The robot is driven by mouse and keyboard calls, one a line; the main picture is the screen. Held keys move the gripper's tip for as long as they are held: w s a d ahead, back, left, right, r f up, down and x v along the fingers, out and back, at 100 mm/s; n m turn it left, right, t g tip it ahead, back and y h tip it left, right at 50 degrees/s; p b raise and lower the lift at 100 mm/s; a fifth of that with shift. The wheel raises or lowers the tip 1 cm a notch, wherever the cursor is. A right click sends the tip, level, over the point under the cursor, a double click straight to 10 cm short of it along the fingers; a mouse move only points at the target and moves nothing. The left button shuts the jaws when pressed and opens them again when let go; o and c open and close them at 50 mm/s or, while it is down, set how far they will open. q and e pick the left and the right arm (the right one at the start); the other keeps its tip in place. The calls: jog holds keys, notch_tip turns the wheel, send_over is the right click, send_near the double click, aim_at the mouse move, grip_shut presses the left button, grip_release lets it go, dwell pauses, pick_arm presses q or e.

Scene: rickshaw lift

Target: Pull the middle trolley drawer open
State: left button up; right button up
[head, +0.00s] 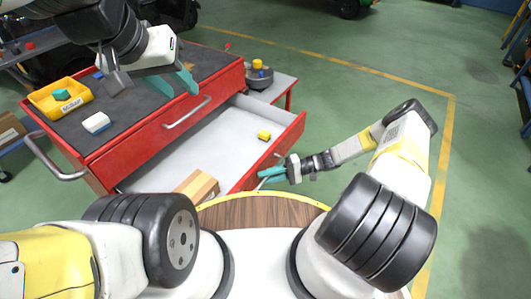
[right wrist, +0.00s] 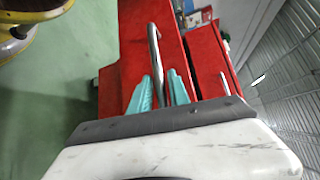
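The red trolley (head: 140,145) stands ahead of me in the head view. Its upper drawer, with a metal handle (head: 187,112), is shut. The drawer (head: 228,138) below it is pulled out, its pale inside showing. A small yellow block (head: 264,135) lies in it, and a cardboard box (head: 197,187) shows near its front left. My right gripper (head: 268,175) is at the pulled-out drawer's front. In the right wrist view, its teal fingers (right wrist: 159,90) stand apart on either side of a metal handle bar (right wrist: 154,45), with gaps visible. My left gripper (head: 180,84) is open and empty above the trolley top.
A yellow bin (head: 60,100) and a small white-and-blue box (head: 96,122) sit on the trolley top. The green floor (head: 340,90) to the right is clear.

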jog(key=v, duration=0.7)
jog(key=shift+d, duration=0.4)
jog(key=shift+w+r, duration=0.15)
jog(key=s+d+r+n+h, duration=0.15)
jog(key=r+h, duration=0.45)
jog(key=r, duration=0.9)
jog(key=d+r+n+h, duration=0.15)
jog(key=r+h, duration=0.35)
jog(key=r, duration=1)
jog(key=s+r+m+t+h, duration=0.2)
jog(key=s+r+t, duration=0.6)
jog(key=s+r, duration=0.8)
jog(key=shift+s+d+r+m+t+h, duration=0.2)
jog(key=shift+r+m+t+h, duration=0.1)
jog(key=shift+r+t+h, duration=0.25)
